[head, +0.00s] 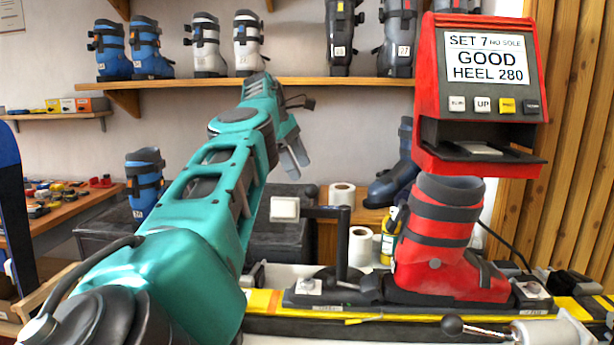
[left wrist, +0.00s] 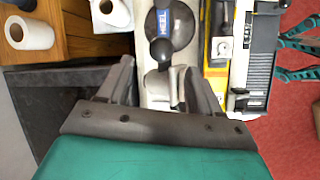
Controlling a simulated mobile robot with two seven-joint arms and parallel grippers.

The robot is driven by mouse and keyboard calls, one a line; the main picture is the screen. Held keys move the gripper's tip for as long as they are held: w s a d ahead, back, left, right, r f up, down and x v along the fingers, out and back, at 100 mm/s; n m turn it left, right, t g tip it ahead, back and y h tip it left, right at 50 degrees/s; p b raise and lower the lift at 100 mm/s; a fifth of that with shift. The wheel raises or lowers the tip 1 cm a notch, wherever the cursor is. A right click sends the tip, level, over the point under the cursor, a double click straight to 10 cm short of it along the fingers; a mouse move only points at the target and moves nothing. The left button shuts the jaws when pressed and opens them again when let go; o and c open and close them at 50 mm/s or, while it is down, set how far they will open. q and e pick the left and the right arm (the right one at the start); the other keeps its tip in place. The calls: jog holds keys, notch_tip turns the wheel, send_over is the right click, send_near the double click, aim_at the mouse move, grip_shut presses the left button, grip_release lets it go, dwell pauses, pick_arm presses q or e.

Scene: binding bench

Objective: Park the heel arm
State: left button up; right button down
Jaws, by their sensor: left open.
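A black part with a blue HEEL label (left wrist: 172,22) shows in the left wrist view, with a black ball (left wrist: 160,50) at its lower edge. My left gripper (head: 292,165) is open, pointing down, raised above the bench just behind the white block. In the left wrist view its fingers (left wrist: 160,80) stand either side of a pale part, below the ball. My right gripper is out of view.
The red machine (head: 430,80) overhangs the boot and its screen reads GOOD HEEL 280. A ski with a yellow strip (head: 390,320) runs along the bench. Paper rolls (head: 360,246) stand behind. A ball-ended lever (head: 452,325) lies at the front right.

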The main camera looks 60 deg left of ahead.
pick_arm(q)
jog(key=p+v, duration=0.1)
jog(key=v, duration=0.2)
jog(key=shift+r, duration=0.2)
dwell(0.5)
